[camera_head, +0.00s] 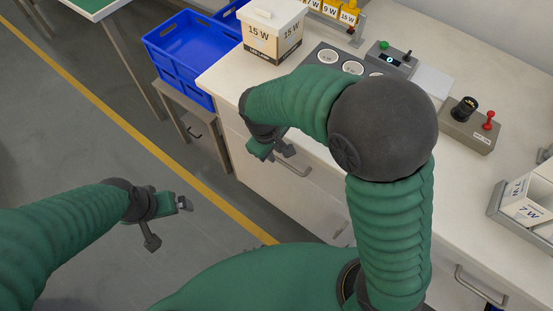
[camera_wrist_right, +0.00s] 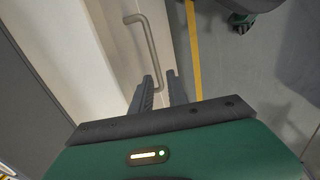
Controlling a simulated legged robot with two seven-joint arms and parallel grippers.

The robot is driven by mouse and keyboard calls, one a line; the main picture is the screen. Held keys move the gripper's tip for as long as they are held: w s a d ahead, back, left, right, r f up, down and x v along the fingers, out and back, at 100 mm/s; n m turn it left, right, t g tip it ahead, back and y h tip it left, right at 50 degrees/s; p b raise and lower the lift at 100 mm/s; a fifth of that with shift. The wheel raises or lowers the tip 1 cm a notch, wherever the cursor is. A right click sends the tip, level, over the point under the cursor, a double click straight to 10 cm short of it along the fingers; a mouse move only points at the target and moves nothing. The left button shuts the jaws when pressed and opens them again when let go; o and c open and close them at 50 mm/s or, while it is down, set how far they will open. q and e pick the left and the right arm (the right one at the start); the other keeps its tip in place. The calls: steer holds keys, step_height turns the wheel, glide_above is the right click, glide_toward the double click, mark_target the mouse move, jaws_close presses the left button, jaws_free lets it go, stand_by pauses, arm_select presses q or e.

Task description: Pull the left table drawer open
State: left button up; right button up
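The left table drawer (camera_head: 262,166) is a pale front below the worktop. Its grey bar handle (camera_head: 293,169) shows just below and right of my right gripper (camera_head: 275,153). No gap shows at the drawer's visible edges, and my right arm hides part of it. In the right wrist view, the handle (camera_wrist_right: 145,45) runs down towards the space between the two dark fingers of my right gripper (camera_wrist_right: 161,92). The fingers are apart, and I cannot tell whether they touch the handle. My left gripper (camera_head: 168,222) is open and empty, over the floor at left.
A second handle (camera_head: 480,287) is at lower right.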

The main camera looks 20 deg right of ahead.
mark_target(280, 160)
steer(key=f, duration=0.1)
steer(key=d+f, duration=0.1)
steer(key=f, duration=0.1)
steer(key=d+f+b, duration=0.1)
steer(key=f, duration=0.1)
steer(key=shift+w+d, duration=0.1)
steer(key=shift+w, duration=0.15)
steer(key=shift+d+f, duration=0.1)
steer(key=shift+d, duration=0.05)
steer(key=shift+a, duration=0.25)
steer(key=shift+c, duration=0.2)
steer(key=shift+a, duration=0.4)
jaws_close()
steer(key=shift+d, duration=0.3)
